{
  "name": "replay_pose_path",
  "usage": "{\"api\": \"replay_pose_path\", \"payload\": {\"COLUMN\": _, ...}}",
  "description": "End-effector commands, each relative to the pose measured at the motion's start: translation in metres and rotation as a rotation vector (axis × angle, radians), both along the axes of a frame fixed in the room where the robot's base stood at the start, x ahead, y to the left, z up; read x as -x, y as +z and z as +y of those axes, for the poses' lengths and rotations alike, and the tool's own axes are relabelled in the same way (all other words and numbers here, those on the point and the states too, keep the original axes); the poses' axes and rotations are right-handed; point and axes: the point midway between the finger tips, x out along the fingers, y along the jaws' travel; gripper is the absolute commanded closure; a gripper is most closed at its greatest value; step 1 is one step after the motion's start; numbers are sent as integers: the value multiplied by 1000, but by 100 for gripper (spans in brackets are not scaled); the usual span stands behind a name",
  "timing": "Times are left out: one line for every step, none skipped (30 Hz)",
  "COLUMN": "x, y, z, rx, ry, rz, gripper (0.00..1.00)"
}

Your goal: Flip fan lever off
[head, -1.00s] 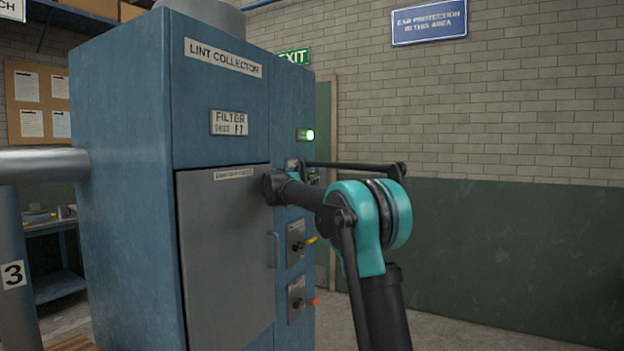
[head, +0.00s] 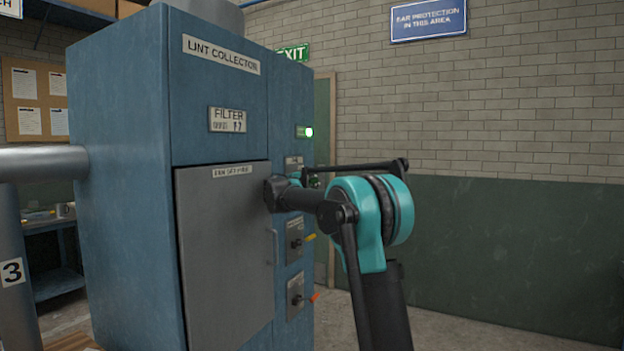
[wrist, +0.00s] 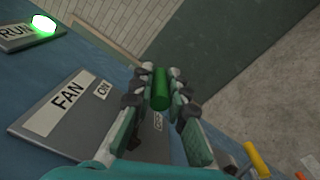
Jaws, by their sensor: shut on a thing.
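The fan lever has a green cylindrical handle (wrist: 160,90), seen in the wrist view between the fingers of my gripper (wrist: 161,88). The fingers are closed around the handle. Behind them is a grey plate (wrist: 50,122) labelled FAN, with a small ON label (wrist: 102,89) on its upper right. Another label is partly hidden by the fingers. The lever's base is hidden by my gripper. In the head view the plate (head: 293,161) is mostly covered by my arm, at the right edge of the blue lint collector (head: 125,200).
A RUN lamp (wrist: 44,23) glows green above the plate. Below are levers with a yellow handle (head: 310,237) and a red one (head: 316,297). A grey door (head: 225,260) is on the collector's front. Open floor and a brick wall (head: 500,120) are to the right.

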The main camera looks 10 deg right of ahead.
Motion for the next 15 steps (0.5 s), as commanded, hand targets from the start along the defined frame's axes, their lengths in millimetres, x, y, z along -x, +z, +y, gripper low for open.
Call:
{"api": "replay_pose_path", "payload": {"x": 0, "y": -4, "z": 0, "rx": -34, "ry": 1, "rz": -24, "gripper": 100}}
{"api": "replay_pose_path", "payload": {"x": 1, "y": -7, "z": 0, "rx": -58, "ry": 1, "rz": -41, "gripper": 100}}
{"api": "replay_pose_path", "payload": {"x": 1, "y": -9, "z": 0, "rx": -88, "ry": 1, "rz": -64, "gripper": 100}}
{"api": "replay_pose_path", "payload": {"x": 1, "y": -11, "z": 0, "rx": -112, "ry": 1, "rz": -81, "gripper": 100}}
{"api": "replay_pose_path", "payload": {"x": 1, "y": -14, "z": 0, "rx": -135, "ry": 1, "rz": -97, "gripper": 100}}
{"api": "replay_pose_path", "payload": {"x": 1, "y": -17, "z": 0, "rx": -165, "ry": 1, "rz": -120, "gripper": 100}}
{"api": "replay_pose_path", "payload": {"x": 0, "y": -19, "z": 0, "rx": -188, "ry": 1, "rz": -136, "gripper": 100}}
{"api": "replay_pose_path", "payload": {"x": 0, "y": -21, "z": 0, "rx": -210, "ry": 1, "rz": -152, "gripper": 100}}
{"api": "replay_pose_path", "payload": {"x": 0, "y": -23, "z": 1, "rx": -239, "ry": 1, "rz": -173, "gripper": 100}}
{"api": "replay_pose_path", "payload": {"x": 0, "y": -25, "z": 1, "rx": -260, "ry": 1, "rz": -188, "gripper": 100}}
{"api": "replay_pose_path", "payload": {"x": 0, "y": -27, "z": 1, "rx": -280, "ry": 1, "rz": -203, "gripper": 100}}
{"api": "replay_pose_path", "payload": {"x": -1, "y": -29, "z": 2, "rx": -307, "ry": 1, "rz": -222, "gripper": 100}}
{"api": "replay_pose_path", "payload": {"x": -1, "y": -31, "z": 2, "rx": -325, "ry": 1, "rz": -236, "gripper": 100}}
{"api": "replay_pose_path", "payload": {"x": -1, "y": -33, "z": 2, "rx": -344, "ry": 1, "rz": -250, "gripper": 100}}
{"api": "replay_pose_path", "payload": {"x": -2, "y": -35, "z": 3, "rx": -368, "ry": 1, "rz": -267, "gripper": 100}}
